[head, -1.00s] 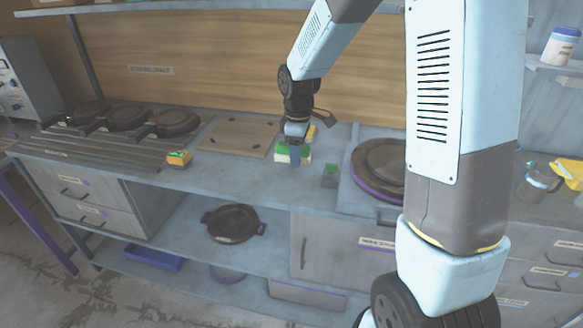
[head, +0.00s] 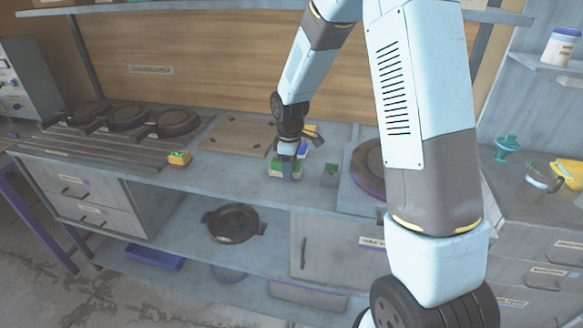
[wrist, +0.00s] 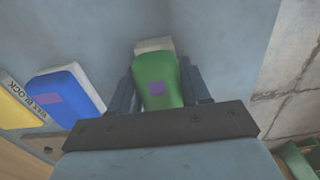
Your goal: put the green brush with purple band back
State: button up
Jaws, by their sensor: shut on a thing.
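The green brush (wrist: 155,80) with a purple patch and pale bristles lies between my gripper's fingers (wrist: 160,90) in the wrist view. In the head view my gripper (head: 289,170) points down over the counter, shut on the green brush (head: 277,169), which it partly hides. I cannot tell whether the brush touches the counter. A blue block (wrist: 62,95) with a purple patch lies left of the brush in the wrist view, apart from it. It also shows behind my gripper in the head view (head: 303,148).
A yellow block (wrist: 14,112) and a "WAX BLOCK" label (wrist: 30,98) are beside the blue block. A small green item (head: 330,175) stands right of my gripper. A yellow-and-green block (head: 179,158) sits to the left. The counter's front edge is close.

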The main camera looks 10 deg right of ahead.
jog(key=shift+f, duration=0.1)
jog(key=o, duration=1.1)
notch_tip(320, 180, up, 11)
jog(key=shift+r, duration=0.2)
jog(key=s+d+r+m+t, duration=0.2)
jog(key=s+d+r+m, duration=0.2)
jog(key=s+r, duration=0.3)
jog(key=s+d+r+m+t, duration=0.1)
jog(key=s+d+r+m, duration=0.25)
jog(key=s+r, duration=0.3)
jog(key=s+d+r+m+t, duration=0.1)
jog(key=s+d+m, duration=0.1)
jog(key=s, duration=0.5)
jog(key=s+d+r+m+t, duration=0.1)
jog(key=s+d+r+m, duration=0.1)
jog(key=s, duration=0.5)
jog(key=shift+s+d+r+m+t, duration=0.3)
jog(key=shift+d+m, duration=0.5)
jog(key=shift+m, duration=0.25)
